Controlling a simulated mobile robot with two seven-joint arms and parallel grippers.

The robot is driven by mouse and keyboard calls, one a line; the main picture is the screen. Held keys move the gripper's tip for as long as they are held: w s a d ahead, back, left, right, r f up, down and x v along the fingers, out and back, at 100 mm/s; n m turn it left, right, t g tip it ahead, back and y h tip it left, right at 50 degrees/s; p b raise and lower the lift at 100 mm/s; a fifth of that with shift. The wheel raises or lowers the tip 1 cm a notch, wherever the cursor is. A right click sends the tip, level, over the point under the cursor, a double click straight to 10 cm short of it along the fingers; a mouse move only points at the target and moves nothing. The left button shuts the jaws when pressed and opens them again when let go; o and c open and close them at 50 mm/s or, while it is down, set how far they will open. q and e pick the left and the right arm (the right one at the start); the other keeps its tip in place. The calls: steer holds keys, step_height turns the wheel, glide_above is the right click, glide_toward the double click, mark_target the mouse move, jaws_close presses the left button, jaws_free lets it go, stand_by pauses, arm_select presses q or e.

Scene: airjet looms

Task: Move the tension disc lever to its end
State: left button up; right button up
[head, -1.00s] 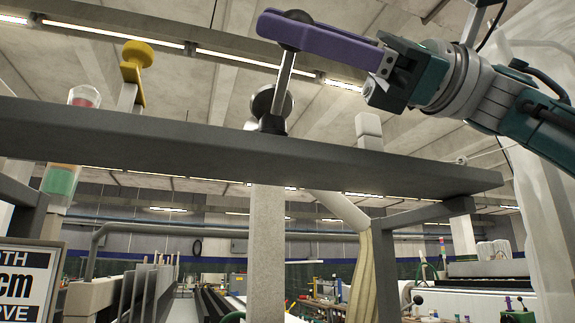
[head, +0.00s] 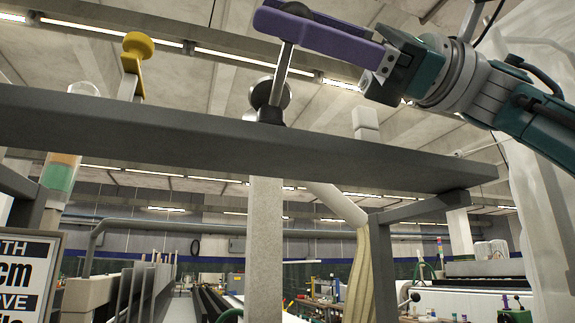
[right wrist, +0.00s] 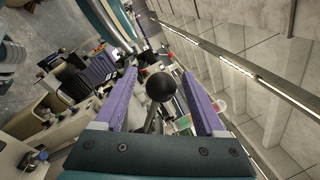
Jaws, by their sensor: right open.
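The tension disc lever (head: 283,62) is a metal rod with a black ball knob. It rises from a round dark base (head: 268,94) on the grey beam and leans slightly right. My right gripper (head: 270,16) comes in from the right, with long purple fingers at the height of the knob. In the right wrist view the black knob (right wrist: 161,87) sits between the two purple fingers (right wrist: 160,74), with gaps on both sides. The gripper is open around the knob and does not hold it. My left gripper is not in view.
The long grey beam (head: 200,130) crosses below the lever. A yellow knob on a post (head: 136,60) stands to the left, and a pale block post (head: 366,124) to the right. A sign (head: 25,278) is at lower left. The space above the beam around the lever is mostly free.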

steer(key=shift+d, duration=0.1)
steer(key=shift+w+d+f, duration=0.15)
steer(key=shift+d, duration=0.15)
steer(key=b+v, duration=0.2)
steer(key=v, duration=0.7)
